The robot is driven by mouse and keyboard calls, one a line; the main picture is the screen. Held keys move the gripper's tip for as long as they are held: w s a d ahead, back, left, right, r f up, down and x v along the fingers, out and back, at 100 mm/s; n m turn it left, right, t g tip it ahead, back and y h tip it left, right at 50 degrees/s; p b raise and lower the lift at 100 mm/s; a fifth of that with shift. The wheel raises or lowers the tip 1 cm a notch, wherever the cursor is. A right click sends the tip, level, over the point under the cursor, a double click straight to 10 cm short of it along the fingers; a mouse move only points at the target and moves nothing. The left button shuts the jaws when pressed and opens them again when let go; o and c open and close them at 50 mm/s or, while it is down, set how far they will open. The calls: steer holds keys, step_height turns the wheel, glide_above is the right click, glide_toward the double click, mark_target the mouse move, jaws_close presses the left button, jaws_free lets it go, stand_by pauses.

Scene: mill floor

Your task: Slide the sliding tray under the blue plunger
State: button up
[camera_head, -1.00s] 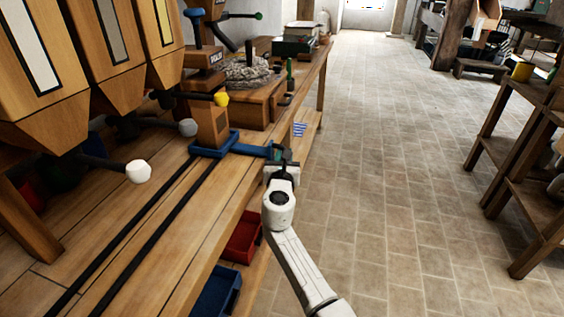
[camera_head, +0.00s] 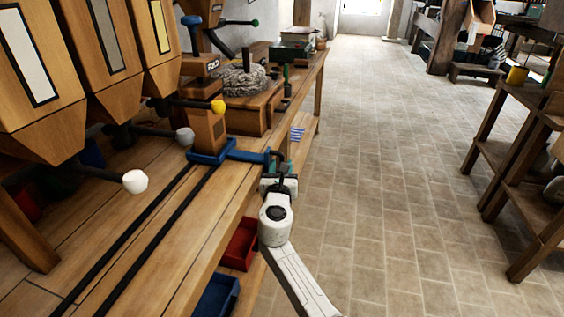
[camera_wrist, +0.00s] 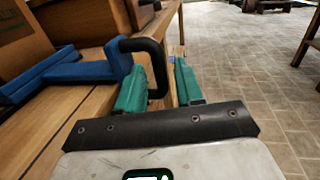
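The sliding tray (camera_head: 228,150) is blue, with a wooden block (camera_head: 205,128) standing on it, on two dark rails along the bench. A blue arm runs right from it to a dark bent handle (camera_wrist: 145,46). My gripper (camera_head: 278,167) is at this handle, past the bench edge. In the wrist view, the green fingers of my gripper (camera_wrist: 161,88) are apart. The handle's upright bar stands between them, nearer the left finger, with a gap to the right one. The blue plunger (camera_head: 191,20) shows its cap above a wooden post, higher and behind the block.
A wooden rack (camera_head: 510,150) stands at right. The tiled floor between is clear.

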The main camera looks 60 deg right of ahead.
steer(key=v, duration=0.8)
steer(key=shift+p, duration=0.3)
steer(key=s+a+f+m+g+y+p, duration=0.2)
steer(key=s+f+m+y, duration=0.15)
steer(key=s+m, duration=0.4)
steer(key=s+a+f+m+g+y+p, duration=0.2)
steer(key=s+f+m+g, duration=0.15)
steer(key=s+m, duration=0.35)
steer(key=s+a+f+m+g+y+p, duration=0.1)
steer(key=s+a+f+m+y, duration=0.1)
steer(key=s+a+m+y, duration=0.3)
steer(key=s+a+f+m+g+y+p, duration=0.1)
steer(key=s+a+m+y, duration=0.3)
steer(key=s+a, duration=0.3)
steer(key=a+m, duration=0.1)
steer(key=a, duration=0.4)
steer(key=shift+f+g+y, duration=0.35)
steer(key=shift+f, duration=0.05)
steer(key=shift+w, duration=0.1)
